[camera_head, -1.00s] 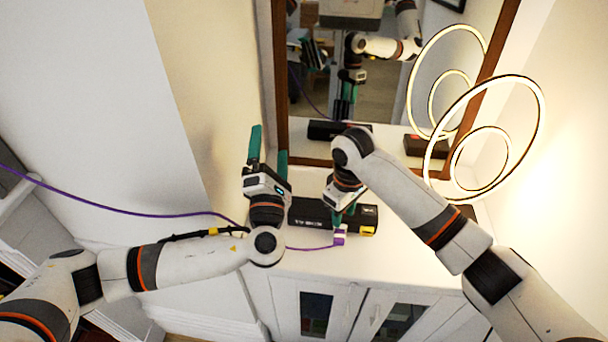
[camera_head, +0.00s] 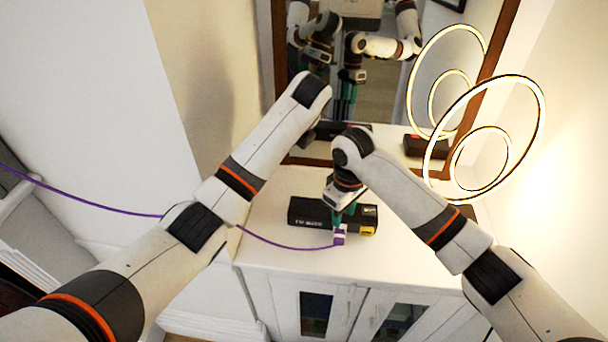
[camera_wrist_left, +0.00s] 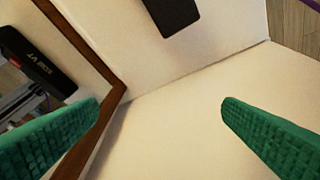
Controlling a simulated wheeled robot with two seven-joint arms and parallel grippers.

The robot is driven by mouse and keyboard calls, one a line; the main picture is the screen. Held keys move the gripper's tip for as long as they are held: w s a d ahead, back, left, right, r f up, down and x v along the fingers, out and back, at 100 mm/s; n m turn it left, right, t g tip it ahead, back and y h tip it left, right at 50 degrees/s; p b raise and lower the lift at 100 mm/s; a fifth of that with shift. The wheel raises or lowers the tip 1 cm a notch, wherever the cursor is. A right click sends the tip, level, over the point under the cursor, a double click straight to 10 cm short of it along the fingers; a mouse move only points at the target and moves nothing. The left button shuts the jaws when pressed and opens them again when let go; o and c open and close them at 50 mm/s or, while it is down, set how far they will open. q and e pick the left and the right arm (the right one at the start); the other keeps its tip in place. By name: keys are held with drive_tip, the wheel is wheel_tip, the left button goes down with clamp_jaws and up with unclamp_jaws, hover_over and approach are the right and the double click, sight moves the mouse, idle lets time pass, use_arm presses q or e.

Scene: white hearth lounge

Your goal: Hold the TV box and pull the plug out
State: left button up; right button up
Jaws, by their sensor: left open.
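The black TV box (camera_head: 305,212) lies on the white cabinet top, with white lettering and a yellow patch at its right end. A white and purple plug (camera_head: 340,237) is at its front edge, on a purple cable (camera_head: 275,244). My right gripper (camera_head: 338,219) points down with green fingertips at the plug; whether they are closed on it is unclear. My left gripper (camera_wrist_left: 161,103) is open and empty. In the left wrist view a black box end (camera_wrist_left: 172,14), likely the TV box, lies beyond its fingers. My left wrist hides these fingers in the head view.
A wood-framed mirror (camera_head: 277,80) stands behind the cabinet top (camera_head: 270,195) and reflects my arms and the box. A glowing ring lamp (camera_head: 538,100) stands at the right. The cabinet top left of the box is clear apart from the cable.

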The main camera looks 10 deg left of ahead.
sight(304, 206)
use_arm(q)
drive_tip(key=s+d+f+n+g+h, duration=0.1)
drive_tip(key=f+n, duration=0.1)
drive_tip(key=f, duration=0.4)
drive_tip(key=s+d+f+n+g+h, duration=0.1)
drive_tip(key=d+f+n, duration=0.1)
drive_tip(key=f, duration=0.4)
drive_tip(key=s+d+f+n+g+h, duration=0.1)
drive_tip(key=f+n, duration=0.1)
drive_tip(key=f, duration=0.4)
drive_tip(key=shift+d+h, duration=0.3)
